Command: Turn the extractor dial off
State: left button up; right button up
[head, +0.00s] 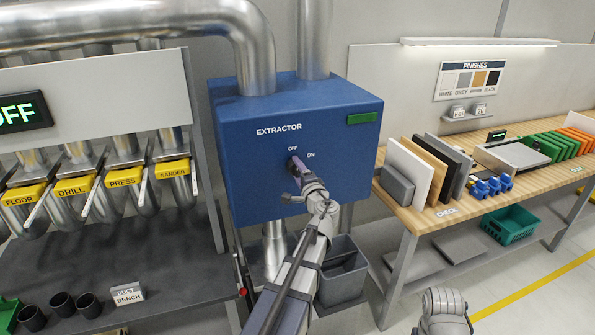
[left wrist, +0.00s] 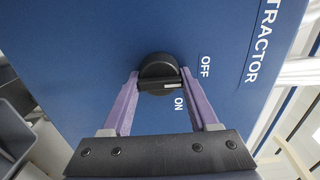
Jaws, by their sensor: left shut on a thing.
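The extractor (head: 240,160) is a blue box on the wall with "OFF" and "ON" printed beside its dial. The black round dial (left wrist: 158,70) with a raised bar shows in the left wrist view, with "OFF" and "ON" to its right. My left gripper (head: 294,163) is at the dial on the box's front. In the left wrist view, its purple fingers (left wrist: 160,82) are on both sides of the dial, shut on it. In the head view the gripper mostly hides the dial. Which label the dial points to is unclear. My right gripper is not in view.
A display (head: 18,113) reading "OFF" in green hangs above yellow-labelled gates (head: 75,187) at left. A dark green panel (head: 362,118) sits on the box. A grey bin (head: 343,275) stands below. A wooden bench (head: 425,215) with upright boards is at right.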

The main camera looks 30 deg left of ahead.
pick_arm(q)
jog(key=o, duration=1.4)
jog(key=shift+c, duration=0.2)
jog(key=v, duration=0.8)
jog(key=s+d+f+n+g+h+b, duration=0.1)
jog(key=s+d+f+n+g+h, duration=0.1)
jog(key=s+d+f+g+h, duration=0.65)
jog(key=s+d+f+n+h+b, duration=0.1)
jog(key=s+d+f+n, duration=0.35)
jog(key=d+f, duration=0.85)
jog(key=s+d+f+m+g+h, duration=0.2)
jog(key=s+d+g+h, duration=0.1)
jog(key=s+d, duration=0.6)
jog(key=shift+s+d+f, duration=0.2)
jog(key=shift+s+d, duration=0.1)
jog(key=shift+s, duration=0.05)
